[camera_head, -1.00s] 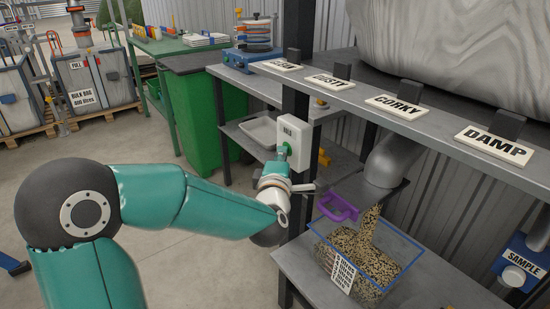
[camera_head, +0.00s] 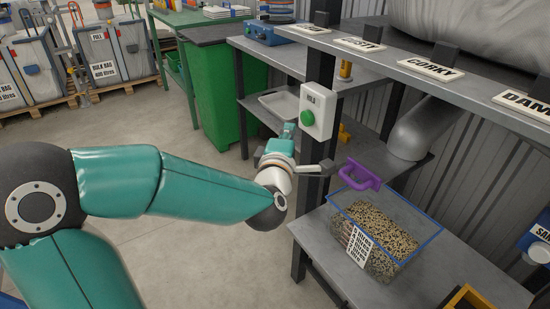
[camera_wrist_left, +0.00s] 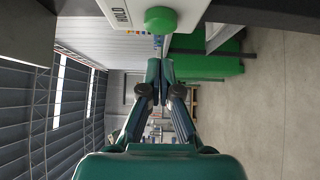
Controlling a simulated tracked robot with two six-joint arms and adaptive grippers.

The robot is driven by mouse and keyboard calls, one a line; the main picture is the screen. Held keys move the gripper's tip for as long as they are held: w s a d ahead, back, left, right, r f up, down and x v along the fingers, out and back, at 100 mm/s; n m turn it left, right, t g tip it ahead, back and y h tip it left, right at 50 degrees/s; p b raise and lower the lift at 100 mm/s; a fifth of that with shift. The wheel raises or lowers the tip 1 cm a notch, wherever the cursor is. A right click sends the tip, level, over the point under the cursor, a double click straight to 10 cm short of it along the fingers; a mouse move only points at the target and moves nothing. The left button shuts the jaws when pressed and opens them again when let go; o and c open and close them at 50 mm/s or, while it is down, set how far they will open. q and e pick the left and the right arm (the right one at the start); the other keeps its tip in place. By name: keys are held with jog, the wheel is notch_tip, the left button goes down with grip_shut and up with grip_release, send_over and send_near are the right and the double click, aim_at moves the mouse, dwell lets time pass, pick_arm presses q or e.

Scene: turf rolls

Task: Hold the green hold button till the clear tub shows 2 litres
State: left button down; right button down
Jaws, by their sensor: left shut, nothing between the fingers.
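The green hold button (camera_head: 307,118) is on a white box marked HOLD (camera_head: 317,98), fixed to a dark post. It also shows in the wrist view (camera_wrist_left: 160,19). My left gripper (camera_head: 289,129) is shut and empty, just left of the button and apart from it; its closed fingers (camera_wrist_left: 160,72) point past the box in the wrist view. The clear tub (camera_head: 401,262), with a blue rim, stands on the grey lower shelf and holds speckled grain (camera_head: 376,229). Its scale label (camera_head: 358,246) is too small to read a level. No grain falls from the grey spout (camera_head: 421,130).
A purple handle (camera_head: 360,175) stands at the tub's back left. Name plates, including CORKY (camera_head: 431,67), line the upper shelf. A green bin (camera_head: 212,95) and bulk bags (camera_head: 122,45) stand behind. Open floor lies left of the post.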

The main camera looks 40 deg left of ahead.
pick_arm(q)
jog(key=b+v, duration=0.2)
jog(key=v, duration=0.6)
dwell(0.9)
